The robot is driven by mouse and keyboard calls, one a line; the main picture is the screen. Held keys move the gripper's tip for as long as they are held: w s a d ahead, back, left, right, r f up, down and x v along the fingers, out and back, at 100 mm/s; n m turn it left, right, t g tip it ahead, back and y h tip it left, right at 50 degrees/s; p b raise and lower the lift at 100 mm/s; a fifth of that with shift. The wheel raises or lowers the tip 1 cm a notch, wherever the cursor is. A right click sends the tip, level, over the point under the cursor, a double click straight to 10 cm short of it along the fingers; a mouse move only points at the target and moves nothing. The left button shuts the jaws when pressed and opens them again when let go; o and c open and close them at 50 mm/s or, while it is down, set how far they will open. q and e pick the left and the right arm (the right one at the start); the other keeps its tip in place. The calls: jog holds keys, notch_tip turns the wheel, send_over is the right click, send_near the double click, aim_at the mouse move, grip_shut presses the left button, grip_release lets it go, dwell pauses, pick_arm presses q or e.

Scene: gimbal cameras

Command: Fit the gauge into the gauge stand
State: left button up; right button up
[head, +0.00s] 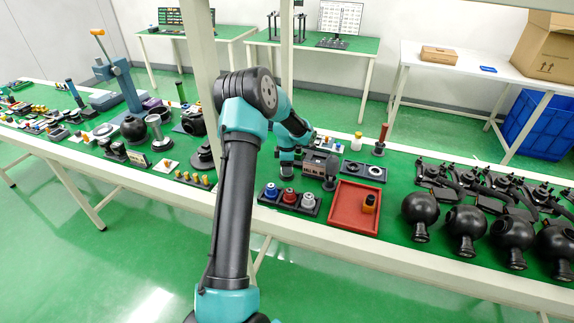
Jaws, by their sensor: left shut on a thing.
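My left arm rises through the middle of the view and bends down over the green bench (393,158). My left gripper (328,172) is low over the bench, behind the red tray (345,222). It is shut on a small dark thing at its tip; I cannot tell whether this is the gauge. I cannot single out the gauge or the gauge stand for certain. A black plate with two rings (362,171) lies just right of the gripper. My right gripper is not in view.
Black round housings (466,225) crowd the right. A dark red post (380,138) stands behind the ringed plate.

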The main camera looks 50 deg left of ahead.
pick_arm(q)
jog(key=shift+f, duration=0.25)
jog(key=o, duration=1)
jog(key=shift+o, duration=0.2)
notch_tip(320, 180, up, 17)
jog(key=shift+r, duration=0.2)
dwell(0.6)
